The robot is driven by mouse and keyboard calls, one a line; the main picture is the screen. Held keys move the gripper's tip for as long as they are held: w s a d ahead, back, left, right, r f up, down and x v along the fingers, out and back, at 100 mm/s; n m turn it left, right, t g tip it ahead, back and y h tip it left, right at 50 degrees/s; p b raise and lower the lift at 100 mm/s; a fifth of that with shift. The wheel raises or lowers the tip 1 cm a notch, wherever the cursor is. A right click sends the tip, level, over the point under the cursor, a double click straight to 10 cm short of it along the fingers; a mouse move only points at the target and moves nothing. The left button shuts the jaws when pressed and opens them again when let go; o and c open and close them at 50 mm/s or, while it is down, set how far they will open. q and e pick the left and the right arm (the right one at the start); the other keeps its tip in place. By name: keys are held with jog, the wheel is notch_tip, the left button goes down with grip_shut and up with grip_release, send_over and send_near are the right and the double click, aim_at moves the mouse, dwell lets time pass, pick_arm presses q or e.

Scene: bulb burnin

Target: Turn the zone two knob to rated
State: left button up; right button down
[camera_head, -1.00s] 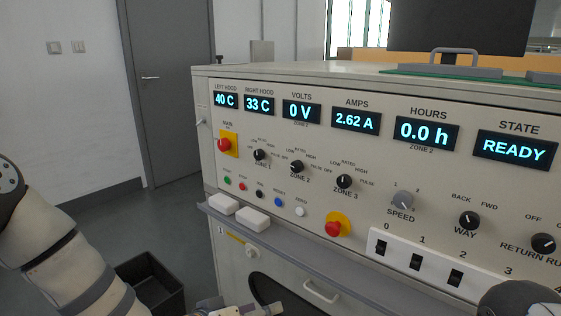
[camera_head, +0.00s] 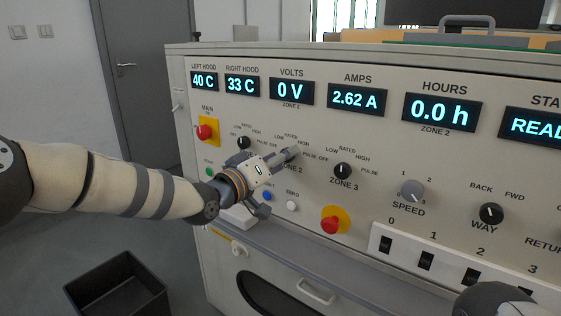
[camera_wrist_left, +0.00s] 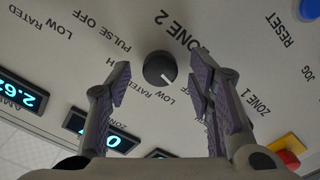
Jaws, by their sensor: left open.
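The zone two knob (camera_wrist_left: 160,69) is a round black knob with a white mark, seen between my fingers in the left wrist view. Its mark points to the lower right there; I cannot tell exactly which label it meets. In the head view this knob is hidden behind my left gripper (camera_head: 278,181), which is in front of the panel at the ZONE 2 label. My left gripper is also in the left wrist view (camera_wrist_left: 160,82), open, with a finger on each side of the knob and visible gaps to it. My right gripper is not in view.
The zone one knob (camera_head: 243,142) is left of my gripper and the zone three knob (camera_head: 342,170) right of it. Red emergency buttons (camera_head: 205,132) and (camera_head: 331,225) are nearby. A ledge (camera_head: 300,262) runs below; a black bin (camera_head: 115,285) stands on the floor.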

pick_arm(q)
jog(key=shift+r, duration=0.1)
jog(key=shift+c, duration=0.4)
grip_shut()
jog(key=shift+m, duration=0.3)
jog(key=shift+d+m+p, duration=0.1)
jog(key=shift+m+p, duration=0.95)
jog(key=shift+m, duration=6.45)
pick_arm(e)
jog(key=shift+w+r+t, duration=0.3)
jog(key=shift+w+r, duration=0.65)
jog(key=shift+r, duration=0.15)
